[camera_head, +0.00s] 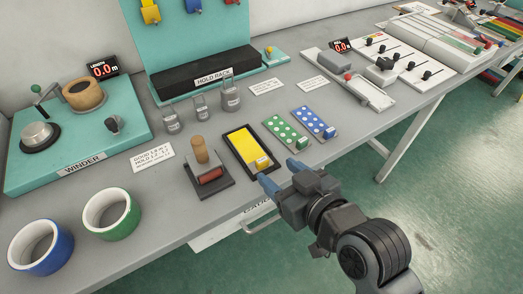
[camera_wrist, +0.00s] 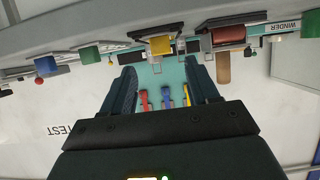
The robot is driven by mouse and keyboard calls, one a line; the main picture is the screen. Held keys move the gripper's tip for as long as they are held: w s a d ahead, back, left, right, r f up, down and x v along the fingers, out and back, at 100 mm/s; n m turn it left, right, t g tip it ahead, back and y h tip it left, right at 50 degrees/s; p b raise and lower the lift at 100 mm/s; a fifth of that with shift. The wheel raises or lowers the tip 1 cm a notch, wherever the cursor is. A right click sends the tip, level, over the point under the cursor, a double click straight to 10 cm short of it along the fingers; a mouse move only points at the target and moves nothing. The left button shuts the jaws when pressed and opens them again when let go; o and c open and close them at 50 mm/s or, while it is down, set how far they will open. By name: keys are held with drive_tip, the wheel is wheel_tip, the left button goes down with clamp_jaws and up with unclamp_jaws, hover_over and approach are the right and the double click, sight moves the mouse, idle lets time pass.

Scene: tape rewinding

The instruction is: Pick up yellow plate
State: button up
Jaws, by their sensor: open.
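The yellow plate (camera_head: 247,147) lies in a black tray (camera_head: 229,135) on the grey bench in the head view, with a small yellow block at its near end. In the wrist view its yellow end (camera_wrist: 161,45) shows ahead, between the fingers' directions. My gripper (camera_head: 280,174) is open and empty, at the bench's front edge just below and right of the plate. Its dark fingers also show in the wrist view (camera_wrist: 163,88). The fingers are apart from the plate.
Green (camera_head: 284,131) and blue (camera_head: 314,121) dotted plates lie right of the tray. A block with a wooden knob (camera_head: 203,158) stands left. Grey weights (camera_head: 200,108) stand behind. The winder (camera_head: 85,165) and tape rolls (camera_head: 110,213) are at left. A drawer handle (camera_head: 262,219) juts below the bench edge.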

sight(264, 163)
drive_tip(key=p+x, duration=0.1)
drive_tip(key=x, duration=0.5)
drive_tip(key=shift+w+a+f, duration=0.1)
drive_tip(key=shift+a+f, duration=0.05)
drive_tip(key=shift+a, duration=0.05)
drive_tip(key=shift+c, duration=0.4)
clamp_jaws()
